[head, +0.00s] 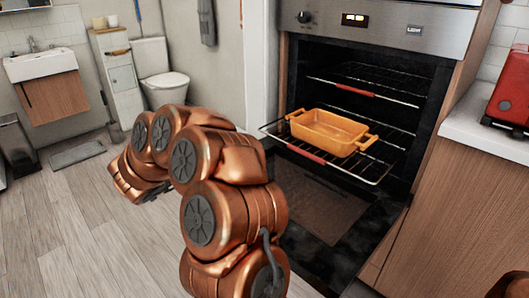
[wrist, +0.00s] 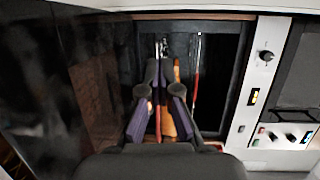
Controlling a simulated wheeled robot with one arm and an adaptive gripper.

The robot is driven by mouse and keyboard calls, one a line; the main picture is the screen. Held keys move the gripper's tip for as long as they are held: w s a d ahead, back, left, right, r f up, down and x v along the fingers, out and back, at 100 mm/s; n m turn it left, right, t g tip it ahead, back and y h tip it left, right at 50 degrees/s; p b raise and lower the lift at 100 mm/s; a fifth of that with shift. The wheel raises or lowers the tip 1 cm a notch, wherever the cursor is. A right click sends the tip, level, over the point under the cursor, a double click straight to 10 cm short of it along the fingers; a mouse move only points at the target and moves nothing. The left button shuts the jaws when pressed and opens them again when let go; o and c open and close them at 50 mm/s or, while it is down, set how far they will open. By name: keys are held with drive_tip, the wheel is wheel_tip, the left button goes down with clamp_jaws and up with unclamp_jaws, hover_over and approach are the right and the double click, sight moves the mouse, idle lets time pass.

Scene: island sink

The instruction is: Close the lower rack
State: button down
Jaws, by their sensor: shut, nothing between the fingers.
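The lower rack (head: 370,176) of the open oven is pulled out over the lowered door, with a red strip (head: 306,153) along its front edge. An orange baking dish (head: 332,131) with handles sits on it. In the wrist view, which is turned sideways, my gripper (wrist: 160,70) is shut and empty in front of the oven opening. The lower rack's red strip (wrist: 158,122) and part of the orange dish (wrist: 180,118) show beyond the fingers. I cannot tell whether the fingers touch the rack. In the head view my arm's copper links show, but the gripper is not clear.
The oven door (head: 322,205) hangs open and low under the rack. An upper rack (head: 372,80) with a red strip sits inside the oven. A counter (head: 488,135) with a red appliance (head: 511,95) stands at right. Open wooden floor (head: 80,225) lies at left.

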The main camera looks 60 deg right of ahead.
sight(271, 136)
drive_tip(key=s+f+m+g, duration=0.1)
drive_tip(key=s, duration=0.1)
drive_tip(key=s+d+f+m+g+b, duration=0.1)
drive_tip(key=s+g, duration=0.1)
drive_tip(key=s+d+f+g, duration=0.1)
drive_tip(key=s, duration=0.1)
drive_tip(key=shift+s+f+m+h, duration=0.1)
drive_tip(key=shift+s+m+h, duration=0.05)
drive_tip(key=shift+m+h, duration=0.25)
drive_tip(key=shift+s+d+g+b, duration=0.3)
drive_tip(key=shift+s+g, duration=0.15)
drive_tip(key=shift+g, duration=0.15)
drive_tip(key=shift+b+x, duration=1.2)
drive_tip(key=shift+x, duration=5.55)
drive_tip(key=shift+w, duration=0.1)
